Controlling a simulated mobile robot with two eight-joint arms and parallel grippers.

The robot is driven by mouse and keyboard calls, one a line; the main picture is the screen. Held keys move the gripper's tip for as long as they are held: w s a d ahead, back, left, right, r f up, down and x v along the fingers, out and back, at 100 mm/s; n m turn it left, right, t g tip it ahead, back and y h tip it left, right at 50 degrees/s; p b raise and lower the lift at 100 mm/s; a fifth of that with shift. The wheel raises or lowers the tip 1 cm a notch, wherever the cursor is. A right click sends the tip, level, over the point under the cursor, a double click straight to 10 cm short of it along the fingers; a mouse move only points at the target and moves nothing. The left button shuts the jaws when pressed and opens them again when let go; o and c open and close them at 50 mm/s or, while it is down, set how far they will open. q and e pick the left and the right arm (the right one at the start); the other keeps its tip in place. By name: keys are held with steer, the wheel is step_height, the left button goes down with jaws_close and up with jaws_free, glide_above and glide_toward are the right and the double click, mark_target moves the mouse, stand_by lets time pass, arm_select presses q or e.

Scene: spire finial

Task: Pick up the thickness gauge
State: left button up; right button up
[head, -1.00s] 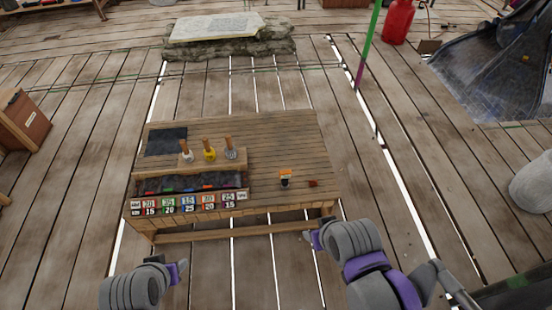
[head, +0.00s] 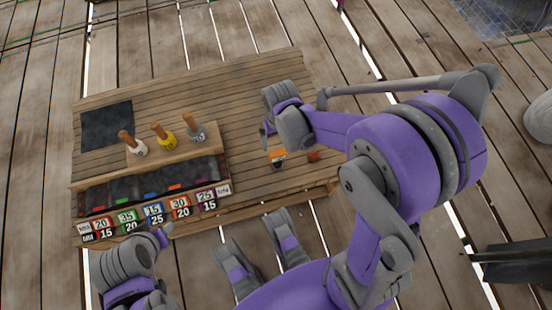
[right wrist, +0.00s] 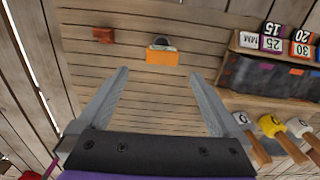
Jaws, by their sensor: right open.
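The thickness gauge looks to be the small orange and dark-grey item (head: 277,158) lying near the front edge of the wooden table (head: 240,85), right of the numbered rack. In the right wrist view the gauge (right wrist: 161,55) shows its orange part nearer and its grey end farther. My right gripper (head: 266,131) is over the table, a little behind the gauge. Its two fingers (right wrist: 160,73) are spread and empty, with the gauge ahead between their lines. My left gripper (head: 164,236) is by the table's front left edge; its fingers do not show clearly.
A small red-brown block (head: 313,156) lies right of the gauge. Left stands a rack (head: 155,190) with numbered blocks, with several wooden-handled stamps (head: 163,137) behind it. A dark mat (head: 106,125) lies at the back left. The table's back middle is clear.

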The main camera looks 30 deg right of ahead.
mark_target(278, 153)
step_height(278, 153, down, 4)
steer(key=shift+s+f+b, duration=0.15)
steer(key=shift+f+b, duration=0.1)
steer(key=shift+b, duration=0.4)
steer(key=f, duration=0.1)
steer(key=f+b, duration=0.1)
steer(key=f, duration=0.1)
steer(key=f+b, duration=0.1)
steer(key=f, duration=0.1)
steer(key=shift+w+a+f, duration=0.15)
steer(key=shift+w+a, duration=0.05)
steer(key=shift+w, duration=0.05)
steer(key=c, duration=1.5)
